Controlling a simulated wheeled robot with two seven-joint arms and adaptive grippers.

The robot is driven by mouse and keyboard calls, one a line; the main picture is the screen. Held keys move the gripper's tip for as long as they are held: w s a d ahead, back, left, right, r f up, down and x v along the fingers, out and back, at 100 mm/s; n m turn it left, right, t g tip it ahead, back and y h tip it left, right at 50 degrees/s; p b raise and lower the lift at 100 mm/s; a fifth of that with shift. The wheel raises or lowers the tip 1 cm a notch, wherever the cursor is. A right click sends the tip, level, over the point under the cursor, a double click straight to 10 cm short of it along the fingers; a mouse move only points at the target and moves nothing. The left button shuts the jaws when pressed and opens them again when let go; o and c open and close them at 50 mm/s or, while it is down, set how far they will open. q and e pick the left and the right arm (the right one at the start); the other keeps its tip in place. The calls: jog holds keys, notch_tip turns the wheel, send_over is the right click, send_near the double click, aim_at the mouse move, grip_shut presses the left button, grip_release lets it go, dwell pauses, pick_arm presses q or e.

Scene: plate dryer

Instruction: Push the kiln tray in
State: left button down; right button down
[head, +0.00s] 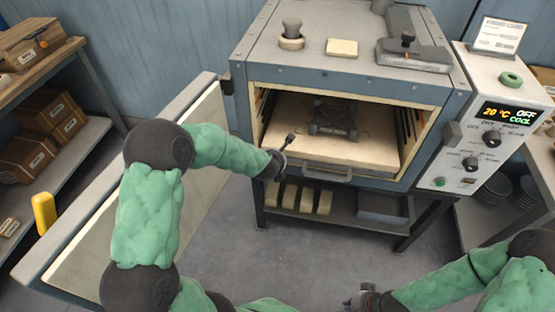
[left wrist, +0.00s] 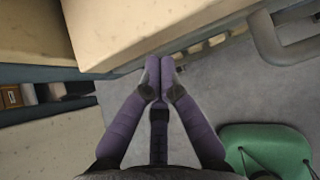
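The kiln tray (head: 365,152) is a pale tan slab with a metal front and a grey handle (head: 328,173). It lies in the open kiln (head: 342,82), its front edge at the mouth. A dark wire rack (head: 333,118) stands on it. My left gripper (head: 286,145) is at the tray's front left, left of the handle; contact is unclear. In the left wrist view, its purple fingers (left wrist: 160,66) are together and empty, close to the tray's edge (left wrist: 125,55). The handle (left wrist: 282,42) shows at upper right. My right gripper (head: 360,300) is low, away from the kiln; its fingers are unclear.
The kiln door (head: 130,185) stands wide open at left, beside my left arm. A control panel (head: 490,130) is at right. A lower shelf (head: 340,212) holds several pale bars. Floor in front is clear.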

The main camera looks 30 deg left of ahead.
aim_at(282, 138)
pick_arm(q)
jog(key=shift+w, duration=0.1)
jog(key=w+a, duration=0.1)
jog(key=w, duration=0.2)
jog(key=w+a+p, duration=0.1)
jog(key=w, duration=0.2)
jog(key=w+a+p, duration=0.1)
jog(key=w, duration=0.2)
jog(key=shift+w, duration=0.35)
jog(key=shift+r, duration=0.1)
